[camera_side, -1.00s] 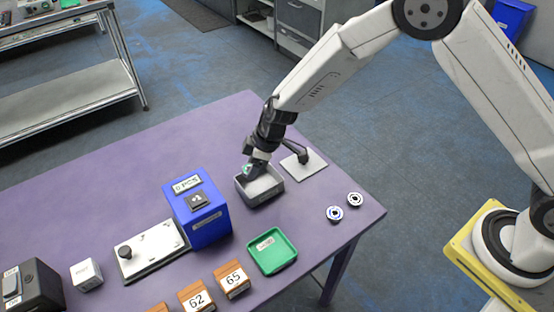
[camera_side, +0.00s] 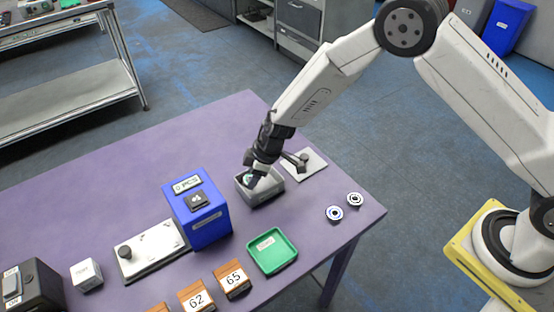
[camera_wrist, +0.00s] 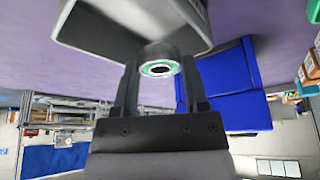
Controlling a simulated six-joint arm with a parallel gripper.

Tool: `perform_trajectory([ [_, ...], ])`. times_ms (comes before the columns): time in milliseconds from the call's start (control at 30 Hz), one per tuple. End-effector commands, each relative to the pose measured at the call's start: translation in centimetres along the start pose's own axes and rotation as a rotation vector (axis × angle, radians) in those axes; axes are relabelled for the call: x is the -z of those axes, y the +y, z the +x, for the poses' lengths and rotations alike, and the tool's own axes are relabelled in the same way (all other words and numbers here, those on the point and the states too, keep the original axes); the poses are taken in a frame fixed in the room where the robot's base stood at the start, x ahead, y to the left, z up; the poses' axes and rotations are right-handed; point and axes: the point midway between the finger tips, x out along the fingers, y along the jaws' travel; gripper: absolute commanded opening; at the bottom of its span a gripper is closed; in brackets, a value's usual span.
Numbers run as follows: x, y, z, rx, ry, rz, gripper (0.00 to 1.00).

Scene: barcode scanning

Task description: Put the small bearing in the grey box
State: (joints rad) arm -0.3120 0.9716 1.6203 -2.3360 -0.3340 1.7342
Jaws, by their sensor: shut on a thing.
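My gripper (camera_side: 249,181) is at the left part of the grey box (camera_side: 268,199), its fingertips at or just inside the opening. In the wrist view my gripper (camera_wrist: 160,78) is shut on the small bearing (camera_wrist: 160,67), a dark ring with a green and white face, held between both fingers. The grey box (camera_wrist: 80,28) shows behind the bearing in that view. I cannot tell whether the bearing touches the box floor. In the side view the bearing (camera_side: 251,177) is a small pale green patch, mostly hidden by the fingers.
A blue box (camera_side: 208,222) stands close left of the grey box. A green tray (camera_side: 272,252) lies in front. Two bearings (camera_side: 335,213) (camera_side: 355,199) lie on the purple table at right.

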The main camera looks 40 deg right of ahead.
Motion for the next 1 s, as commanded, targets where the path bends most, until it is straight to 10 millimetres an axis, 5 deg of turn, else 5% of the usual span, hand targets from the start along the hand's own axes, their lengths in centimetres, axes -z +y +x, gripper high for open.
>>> perform_trajectory([
  [367,-0.16,0.03,0.47,-0.001,0.001,-0.002,0.0],
  [400,-0.18,0.02,0.48,-0.001,0.001,-0.001,0.66],
  [500,-0.18,0.02,0.48,0.0,0.0,-0.001,0.92],
  [1000,0.02,0.01,-0.02,0.0,0.001,0.0,0.92],
])
